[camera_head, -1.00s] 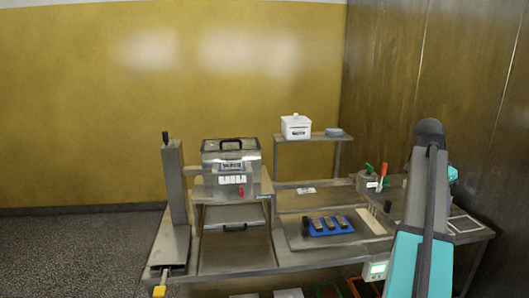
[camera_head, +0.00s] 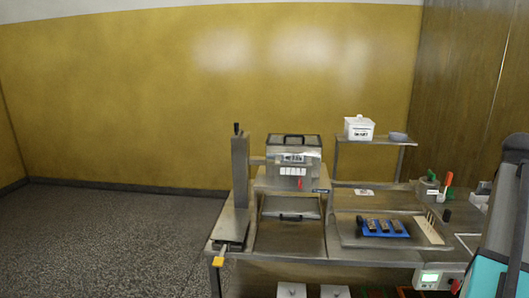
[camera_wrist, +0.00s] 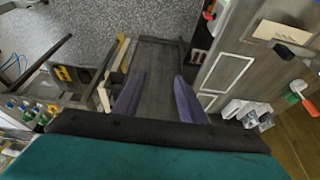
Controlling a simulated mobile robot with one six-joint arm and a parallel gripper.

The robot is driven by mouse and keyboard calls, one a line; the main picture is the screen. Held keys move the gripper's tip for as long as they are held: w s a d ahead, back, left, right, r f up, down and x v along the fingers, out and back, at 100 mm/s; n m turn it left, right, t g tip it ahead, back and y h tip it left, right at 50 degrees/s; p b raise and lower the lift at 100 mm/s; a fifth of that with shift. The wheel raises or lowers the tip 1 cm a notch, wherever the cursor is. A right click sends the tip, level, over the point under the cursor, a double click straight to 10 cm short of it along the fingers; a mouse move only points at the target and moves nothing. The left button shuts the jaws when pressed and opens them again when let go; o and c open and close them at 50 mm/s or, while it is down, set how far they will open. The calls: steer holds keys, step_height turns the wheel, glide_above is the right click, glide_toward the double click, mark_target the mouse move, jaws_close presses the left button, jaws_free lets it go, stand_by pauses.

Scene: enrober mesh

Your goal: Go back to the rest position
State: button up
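My gripper (camera_wrist: 160,90) shows in the wrist view as two purple fingers spread apart with nothing between them. It is open and empty above the grey bench end, and the floor lies beyond it. In the head view my dark and teal arm is at the right edge, and its gripper is out of sight. The steel machine (camera_head: 294,152) with a black handle stands on the bench (camera_head: 290,240). A blue tray (camera_head: 370,233) with several dark bars lies on the bench to its right.
A white box (camera_head: 359,128) and a grey-blue bowl (camera_head: 398,137) sit on a raised shelf. Tools with orange and green parts (camera_head: 448,180) stand at the bench's right end, near my arm. Open floor (camera_head: 110,240) lies at left.

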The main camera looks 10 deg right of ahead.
steer(key=w+a+f+n+g+y, duration=0.1)
steer(key=w+a+f+n, duration=0.1)
steer(key=w+a+f, duration=0.55)
steer(key=w+a+f+n, duration=0.1)
steer(key=w+a+f, duration=0.35)
steer(key=f, duration=0.55)
steer(key=w+a+f+n+g+y, duration=0.2)
steer(key=a+f+n, duration=0.2)
steer(key=a+f, duration=1.65)
steer(key=s+a+f+n+g, duration=0.1)
steer(key=s+a+f+n, duration=0.2)
steer(key=s+a+f, duration=0.35)
steer(key=s+a+f+n+g, duration=0.15)
steer(key=s+a+f, duration=0.25)
steer(key=a+f, duration=0.6)
steer(key=s+a+f+n, duration=0.4)
steer(key=s+a+f, duration=0.1)
steer(key=s, duration=0.4)
steer(key=s+a+f+n+y, duration=0.1)
steer(key=s+a+f+n, duration=0.4)
steer(key=s+f, duration=0.3)
steer(key=shift+s+a+f+t, duration=0.15)
steer(key=shift+s+a+t, duration=0.15)
steer(key=shift+s+t, duration=0.15)
steer(key=shift+n, duration=0.25)
